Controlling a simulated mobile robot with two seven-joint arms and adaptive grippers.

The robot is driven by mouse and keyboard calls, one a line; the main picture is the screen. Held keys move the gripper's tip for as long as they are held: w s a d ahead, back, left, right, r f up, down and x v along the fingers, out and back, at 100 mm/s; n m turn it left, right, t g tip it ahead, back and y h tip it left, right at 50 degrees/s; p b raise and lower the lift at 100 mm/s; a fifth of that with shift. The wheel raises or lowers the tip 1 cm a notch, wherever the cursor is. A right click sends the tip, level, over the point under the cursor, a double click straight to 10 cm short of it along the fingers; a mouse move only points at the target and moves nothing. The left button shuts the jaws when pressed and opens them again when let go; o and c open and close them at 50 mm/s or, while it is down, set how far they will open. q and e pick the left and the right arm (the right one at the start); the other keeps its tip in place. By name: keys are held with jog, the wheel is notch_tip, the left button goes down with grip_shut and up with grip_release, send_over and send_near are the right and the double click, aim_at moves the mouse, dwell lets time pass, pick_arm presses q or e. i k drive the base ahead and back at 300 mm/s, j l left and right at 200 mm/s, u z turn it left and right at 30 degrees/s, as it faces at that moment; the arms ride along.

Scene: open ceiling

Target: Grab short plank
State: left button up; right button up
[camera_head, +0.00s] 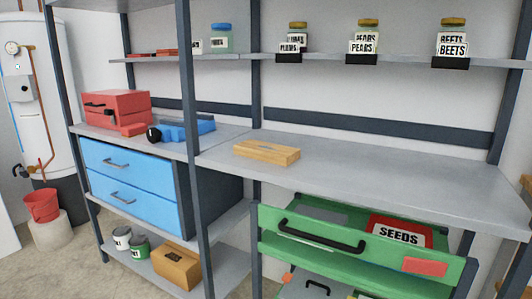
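A short light-wood plank (267,153) lies flat on the grey middle shelf (370,172), near its front edge and just right of a dark upright post. It has a pale mark or slot on its top. It stands clear of other objects. Neither of my grippers shows in the head view.
A dark post (194,150) rises left of the plank. An open green drawer (350,262) with a seeds packet (400,230) juts out below. The shelf right of the plank is clear.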

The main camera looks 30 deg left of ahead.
aim_at(266, 152)
jog(key=z, duration=0.3)
jog(key=j+z, duration=0.45)
jog(key=k+j+z, duration=0.2)
jog(key=j+z, duration=0.3)
jog(key=k+j+z, duration=0.15)
jog(key=j, duration=0.3)
jog(key=k+j+z, duration=0.15)
jog(key=k+j, duration=0.25)
